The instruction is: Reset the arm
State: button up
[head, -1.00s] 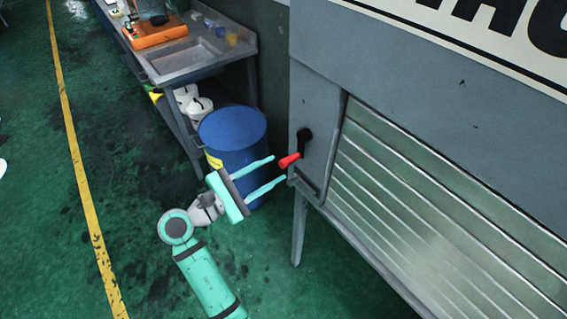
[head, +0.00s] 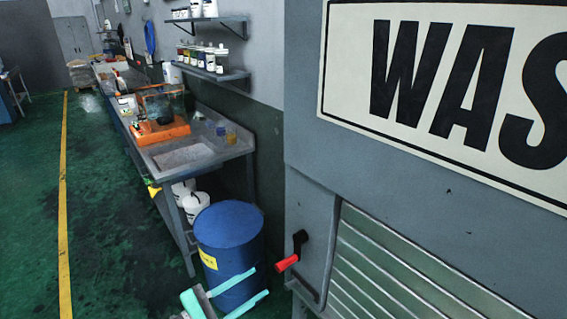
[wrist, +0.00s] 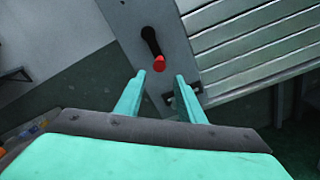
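My gripper (head: 254,291) shows at the bottom of the head view, in front of the blue barrel, with its two teal fingers spread apart. In the wrist view my gripper (wrist: 162,90) is open, with nothing between its fingers. A black lever with a red grip (head: 287,263) is on the grey cabinet, to the right of the fingertips. The red grip (wrist: 159,63) also shows in the wrist view, just beyond the fingertips and apart from them. Most of my arm is out of the head view.
The grey cabinet (head: 310,215) with a slatted metal shutter (head: 400,275) fills the right side. A blue barrel (head: 228,237) stands beside it. A sink bench (head: 215,150) runs along the wall under shelves (head: 212,72). Green floor (head: 110,220) is open on the left.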

jog(key=s+d+f+t+y, duration=0.25)
jog(key=f+y, duration=0.45)
jog(key=f, duration=1)
jog(key=s+d+f+m+g+y, duration=0.2)
jog(key=s+f+m+y, duration=0.25)
jog(key=s+f, duration=0.5)
jog(key=s+d+r+m+y, duration=0.1)
jog(key=s+m, duration=0.2)
jog(key=s, duration=0.3)
jog(key=s+d+r+m+y, duration=0.1)
jog(key=s+m+y, duration=0.15)
jog(key=s, duration=0.35)
jog(key=s+d+r+m+t+h, duration=0.1)
jog(key=s+d+r+m+t, duration=0.2)
jog(key=s+r+m, duration=0.5)
jog(key=shift+s+d+m+h, duration=0.3)
jog(key=shift+s+d+m, duration=0.35)
jog(key=shift+m, duration=0.25)
jog(key=shift+w+r, duration=0.1)
jog(key=shift+w, duration=0.05)
jog(key=shift+c, duration=0.6)
